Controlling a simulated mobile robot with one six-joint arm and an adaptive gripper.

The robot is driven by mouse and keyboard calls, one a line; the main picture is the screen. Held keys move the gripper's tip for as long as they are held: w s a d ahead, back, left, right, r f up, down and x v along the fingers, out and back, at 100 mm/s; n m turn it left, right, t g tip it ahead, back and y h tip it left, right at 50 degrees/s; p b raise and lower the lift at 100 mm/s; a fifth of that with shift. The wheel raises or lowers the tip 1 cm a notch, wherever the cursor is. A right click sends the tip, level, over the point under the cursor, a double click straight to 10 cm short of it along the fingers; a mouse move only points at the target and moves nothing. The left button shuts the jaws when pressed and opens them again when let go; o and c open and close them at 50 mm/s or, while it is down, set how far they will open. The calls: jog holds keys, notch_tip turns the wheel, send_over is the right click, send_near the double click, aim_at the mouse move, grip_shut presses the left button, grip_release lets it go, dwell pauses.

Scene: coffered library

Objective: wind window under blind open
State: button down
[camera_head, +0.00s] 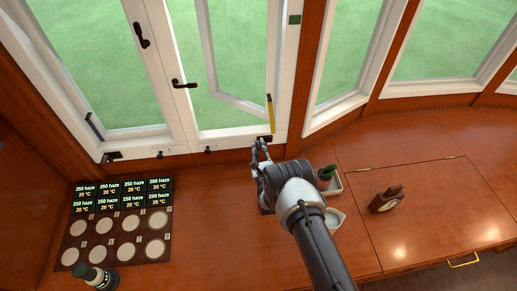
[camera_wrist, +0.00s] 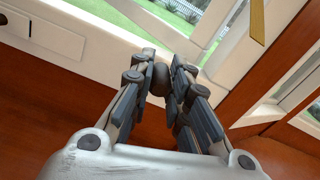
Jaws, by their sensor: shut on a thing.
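The white-framed window (camera_head: 235,131) in the middle has its inner sash (camera_head: 238,101) standing at an angle outward, so it is partly open. A small dark winder (camera_head: 265,138) sits on its bottom rail at the right. My gripper (camera_head: 258,148) is at this winder. In the wrist view, my gripper (camera_wrist: 160,84) is shut on the winder's dark round knob (camera_wrist: 159,76); the fingers hide part of it. A yellow strip (camera_head: 269,113) hangs just above the winder, and also shows in the wrist view (camera_wrist: 257,20). No blind is clearly in view.
A dark board (camera_head: 122,212) with round discs and small displays lies on the wooden counter at left, a dark bottle (camera_head: 95,276) at its front. The counter's far right is clear.

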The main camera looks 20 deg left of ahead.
dwell(0.4)
jog(key=c, duration=1.5)
grip_release()
jog(key=shift+d, duration=0.1)
jog(key=v, duration=1.2)
